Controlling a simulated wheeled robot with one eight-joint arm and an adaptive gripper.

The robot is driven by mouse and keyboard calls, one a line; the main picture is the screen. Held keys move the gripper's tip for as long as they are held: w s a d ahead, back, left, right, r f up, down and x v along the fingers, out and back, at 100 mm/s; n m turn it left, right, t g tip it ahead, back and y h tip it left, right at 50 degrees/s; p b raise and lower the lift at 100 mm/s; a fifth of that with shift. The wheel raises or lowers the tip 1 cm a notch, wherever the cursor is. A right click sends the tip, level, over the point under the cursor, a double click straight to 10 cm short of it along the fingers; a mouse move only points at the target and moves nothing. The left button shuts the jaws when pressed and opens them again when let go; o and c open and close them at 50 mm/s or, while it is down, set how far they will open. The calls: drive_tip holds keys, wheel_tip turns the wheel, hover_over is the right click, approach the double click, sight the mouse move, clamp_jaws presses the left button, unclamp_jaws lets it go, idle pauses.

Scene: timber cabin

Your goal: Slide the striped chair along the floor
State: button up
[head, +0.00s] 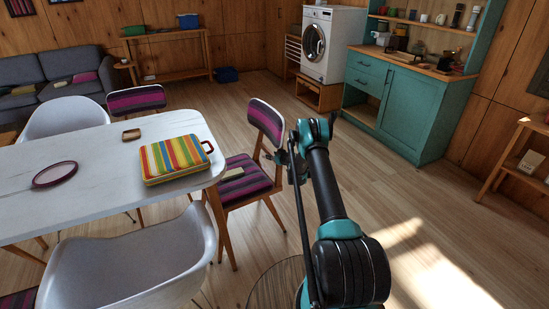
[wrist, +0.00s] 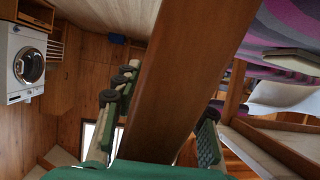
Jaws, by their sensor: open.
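The striped chair (head: 266,121) stands upright at the right end of the table, with a purple, pink and dark striped backrest and seat and a wooden frame. In the wrist view a wooden bar of the chair (wrist: 180,75) runs close in front of the camera, between the two fingers of my gripper (wrist: 160,120). The fingers are open, one on each side of the bar; I cannot tell whether either touches it. In the head view my gripper (head: 282,157) is beside the chair's back, partly hidden by my arm. A small book (head: 231,173) lies on the seat.
The white table (head: 100,165) with a striped case (head: 175,158) stands left of the chair. White chairs (head: 135,265) and another striped chair (head: 136,99) surround it. A teal cabinet (head: 400,105) and washing machine (head: 331,43) stand behind. The floor between is clear.

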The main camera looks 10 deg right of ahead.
clamp_jaws()
idle(0.3)
idle(0.4)
